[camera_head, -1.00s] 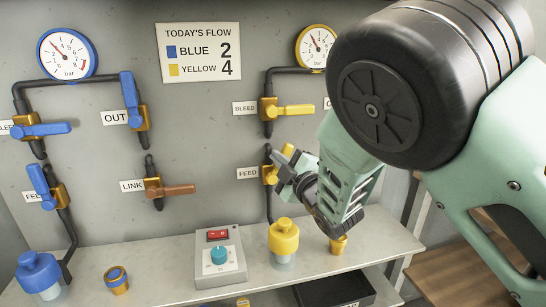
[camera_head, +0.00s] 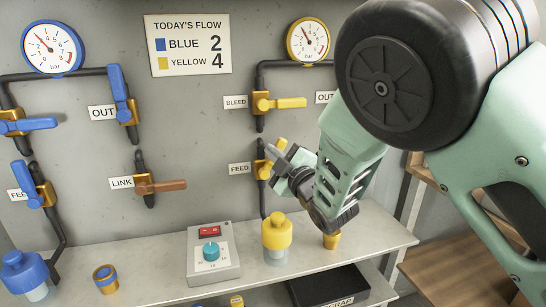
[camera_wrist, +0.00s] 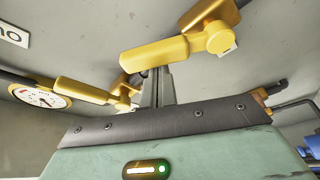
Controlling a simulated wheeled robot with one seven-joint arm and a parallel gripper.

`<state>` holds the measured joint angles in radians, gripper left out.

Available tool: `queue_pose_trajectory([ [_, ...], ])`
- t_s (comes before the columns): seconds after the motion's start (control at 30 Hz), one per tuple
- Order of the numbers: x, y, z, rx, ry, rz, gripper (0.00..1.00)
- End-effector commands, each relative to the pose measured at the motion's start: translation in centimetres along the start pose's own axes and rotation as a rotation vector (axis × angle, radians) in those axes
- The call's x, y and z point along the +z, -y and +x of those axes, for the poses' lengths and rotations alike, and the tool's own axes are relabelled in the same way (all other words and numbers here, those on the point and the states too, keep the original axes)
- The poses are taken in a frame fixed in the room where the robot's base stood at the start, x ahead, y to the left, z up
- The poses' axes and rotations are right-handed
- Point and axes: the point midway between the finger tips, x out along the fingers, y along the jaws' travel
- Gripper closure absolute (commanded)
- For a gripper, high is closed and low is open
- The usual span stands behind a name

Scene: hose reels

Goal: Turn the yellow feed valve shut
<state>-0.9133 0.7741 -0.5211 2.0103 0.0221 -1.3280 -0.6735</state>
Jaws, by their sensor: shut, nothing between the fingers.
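The yellow feed valve (camera_head: 263,169) sits on the dark pipe beside the FEED label (camera_head: 239,169). The end of its yellow handle (camera_head: 281,144) shows just above my gripper (camera_head: 284,160), which hides part of the valve. In the wrist view the yellow handle (camera_wrist: 160,52) is large and crosses by the tips of my gripper's fingers (camera_wrist: 155,88). The fingers are together with nothing between them. They are at the handle's side; I cannot tell whether they touch it.
The yellow bleed valve (camera_head: 285,103) is above, its handle pointing right. An orange link valve (camera_head: 160,186) is at left. On the shelf (camera_head: 345,245) below stand a yellow bottle (camera_head: 277,231), a brass cup (camera_head: 331,240) and a control box (camera_head: 213,253). A black scrap tray (camera_head: 330,285) is lower.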

Motion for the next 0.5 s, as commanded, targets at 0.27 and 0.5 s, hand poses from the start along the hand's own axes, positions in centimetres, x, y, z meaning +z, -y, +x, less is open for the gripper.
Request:
queue_pose_trajectory([
  [0.27,1.6,0.2,-0.5,0.047,0.007,0.125,1.00],
  [0.5,3.2,0.4,-1.1,0.121,0.007,0.333,1.00],
])
